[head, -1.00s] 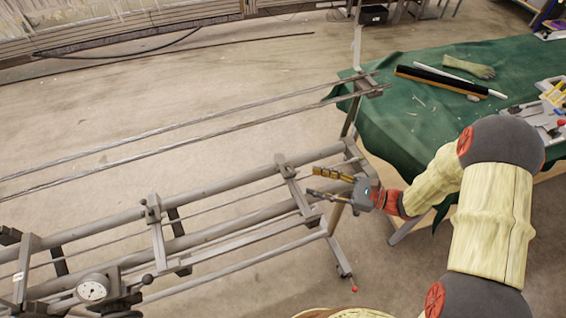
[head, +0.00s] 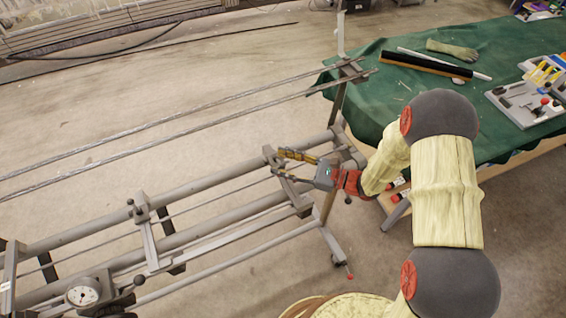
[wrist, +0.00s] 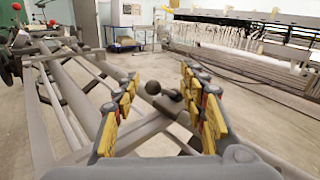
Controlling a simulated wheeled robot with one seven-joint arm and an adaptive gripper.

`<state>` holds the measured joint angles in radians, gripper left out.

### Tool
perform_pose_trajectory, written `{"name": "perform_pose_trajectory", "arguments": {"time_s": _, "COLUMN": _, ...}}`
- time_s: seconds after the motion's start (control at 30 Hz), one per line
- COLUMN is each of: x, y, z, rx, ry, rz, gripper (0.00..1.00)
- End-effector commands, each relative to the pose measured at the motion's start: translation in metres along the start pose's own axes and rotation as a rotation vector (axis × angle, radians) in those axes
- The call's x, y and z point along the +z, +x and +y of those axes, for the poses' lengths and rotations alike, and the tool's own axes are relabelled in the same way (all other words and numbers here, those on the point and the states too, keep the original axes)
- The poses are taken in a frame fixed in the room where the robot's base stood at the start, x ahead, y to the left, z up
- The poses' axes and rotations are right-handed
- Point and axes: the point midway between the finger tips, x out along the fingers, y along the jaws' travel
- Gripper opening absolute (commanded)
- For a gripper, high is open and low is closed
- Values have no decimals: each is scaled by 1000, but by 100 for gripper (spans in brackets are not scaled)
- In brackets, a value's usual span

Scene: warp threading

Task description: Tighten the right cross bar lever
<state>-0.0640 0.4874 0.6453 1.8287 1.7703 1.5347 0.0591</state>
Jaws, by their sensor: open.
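The frame's right cross bar (head: 292,190) lies across the long grey tubes in the head view. Its lever, a dark round knob (wrist: 153,88) on a short stub, shows between my fingers in the wrist view, near the cross bar's end. In the head view my fingers mostly hide this lever. My gripper (head: 281,163) is open, with yellow-padded fingers on either side of the lever. In the wrist view my gripper (wrist: 160,82) has a gap to the knob on both sides. I cannot tell whether anything touches.
Another cross bar (head: 147,236) with its own knob stands to the left, and a round dial gauge (head: 83,293) is at lower left. Long thin rods (head: 150,127) run behind my gripper. A green-covered table (head: 390,92) with tools stands at the right.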

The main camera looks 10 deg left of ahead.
Motion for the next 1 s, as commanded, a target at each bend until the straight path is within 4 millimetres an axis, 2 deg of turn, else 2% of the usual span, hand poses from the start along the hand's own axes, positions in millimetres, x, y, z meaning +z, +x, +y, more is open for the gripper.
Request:
{"name": "perform_pose_trajectory", "arguments": {"time_s": 0.13, "x": 0, "y": 0, "z": 0, "rx": 0, "ry": 0, "rz": 0, "gripper": 42}}
{"name": "perform_pose_trajectory", "arguments": {"time_s": 0.87, "x": -1, "y": 0, "z": 1, "rx": 1, "ry": 2, "rz": 1, "gripper": 1}}
{"name": "perform_pose_trajectory", "arguments": {"time_s": 1.0, "x": -3, "y": -1, "z": 2, "rx": 1, "ry": -5, "rz": -7, "gripper": 0}}
